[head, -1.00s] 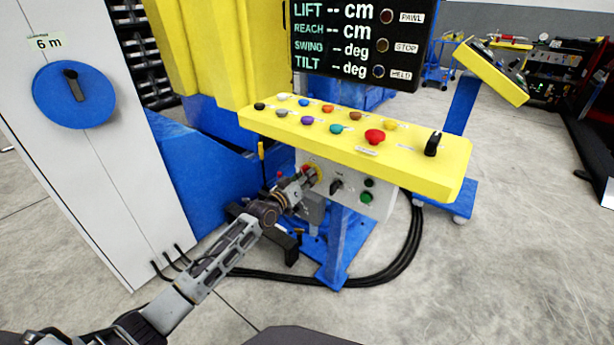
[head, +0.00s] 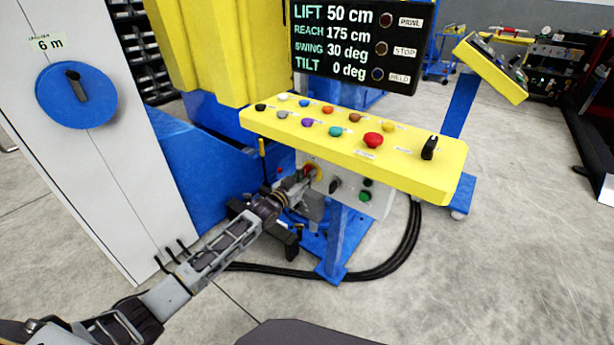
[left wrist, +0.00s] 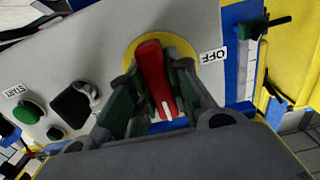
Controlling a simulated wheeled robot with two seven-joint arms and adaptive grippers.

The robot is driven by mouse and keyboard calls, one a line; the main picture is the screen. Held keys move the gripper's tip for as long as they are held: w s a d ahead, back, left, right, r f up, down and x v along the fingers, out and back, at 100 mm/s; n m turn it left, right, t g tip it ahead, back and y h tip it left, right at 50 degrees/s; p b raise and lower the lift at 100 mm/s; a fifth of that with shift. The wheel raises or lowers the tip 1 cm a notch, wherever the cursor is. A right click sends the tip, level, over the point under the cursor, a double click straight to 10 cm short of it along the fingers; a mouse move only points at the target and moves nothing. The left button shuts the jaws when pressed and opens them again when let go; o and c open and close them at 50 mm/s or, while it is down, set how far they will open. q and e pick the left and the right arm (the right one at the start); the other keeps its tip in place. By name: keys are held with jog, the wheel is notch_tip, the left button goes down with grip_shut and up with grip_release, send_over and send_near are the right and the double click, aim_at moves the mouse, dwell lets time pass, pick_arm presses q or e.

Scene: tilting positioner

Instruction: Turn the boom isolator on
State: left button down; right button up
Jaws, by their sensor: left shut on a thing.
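The boom isolator is a red handle (left wrist: 152,75) on a yellow round plate (left wrist: 133,52), on the grey box (head: 350,205) under the yellow console. An OFF label (left wrist: 212,55) sits beside the plate in the left wrist view. In the head view the yellow plate (head: 315,172) is partly hidden by my gripper. My left gripper (head: 305,181) reaches in from the left. In the left wrist view its fingers (left wrist: 155,100) are on both sides of the red handle, shut on it. My right gripper is not in view. The display (head: 355,45) above reads lift 50, reach 175, swing 30, tilt 0.
A black selector (left wrist: 75,104) and a green START button (left wrist: 27,112) sit beside the isolator. The yellow console (head: 420,180) with several coloured buttons overhangs the box. A white cabinet (head: 100,170) stands at left. Black cables (head: 385,262) lie on the floor.

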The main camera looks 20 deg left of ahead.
pick_arm(q)
jog(key=shift+f, duration=0.1)
jog(key=c, duration=1.3)
grip_release()
jog(key=shift+v, duration=6)
